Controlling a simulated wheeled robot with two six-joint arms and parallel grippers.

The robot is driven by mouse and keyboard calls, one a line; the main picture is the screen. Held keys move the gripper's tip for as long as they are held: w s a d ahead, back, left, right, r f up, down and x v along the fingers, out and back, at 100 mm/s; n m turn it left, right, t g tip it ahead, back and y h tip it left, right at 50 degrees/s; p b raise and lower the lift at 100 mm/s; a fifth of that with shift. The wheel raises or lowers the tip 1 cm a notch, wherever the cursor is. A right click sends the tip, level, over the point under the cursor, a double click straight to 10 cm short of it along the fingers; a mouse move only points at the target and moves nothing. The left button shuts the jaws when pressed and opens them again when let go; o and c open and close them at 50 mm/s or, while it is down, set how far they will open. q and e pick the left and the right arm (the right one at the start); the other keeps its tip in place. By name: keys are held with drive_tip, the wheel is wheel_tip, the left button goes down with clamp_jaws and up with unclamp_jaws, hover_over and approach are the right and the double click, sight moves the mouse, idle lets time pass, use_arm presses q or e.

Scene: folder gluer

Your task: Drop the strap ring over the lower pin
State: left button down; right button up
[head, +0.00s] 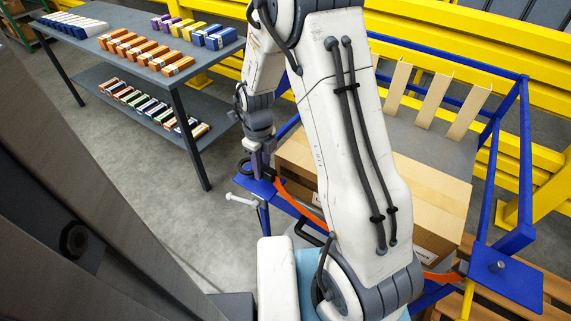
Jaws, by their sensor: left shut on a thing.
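My left gripper (264,168) points down over a small blue plate (258,187) at the near left corner of the blue frame. It is shut on the end of an orange strap (299,205), where the strap ring would be; the fingers largely hide the ring. The strap runs down to the right, passes behind my arm, and shows again at the right (441,276). A pin (495,266) stands on the right blue plate (508,281). Any pin under my left gripper is hidden, so I cannot tell whether the ring is around one. My right gripper is not in view.
Cardboard boxes (440,190) sit inside the blue frame (525,150), partly behind my arm. A grey metal handle (241,200) sticks out left of the frame. A shelf table (110,52) with colored cartons stands at the upper left. Yellow rails (480,50) run behind.

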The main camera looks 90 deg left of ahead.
use_arm(q)
drive_tip(key=shift+f+b, duration=0.45)
drive_tip(key=shift+f, duration=1.55)
drive_tip(key=c, duration=0.5)
unclamp_jaws()
wheel_tip(320, 180, up, 10)
drive_tip(key=shift+r, duration=0.25)
drive_tip(key=shift+w, duration=0.1)
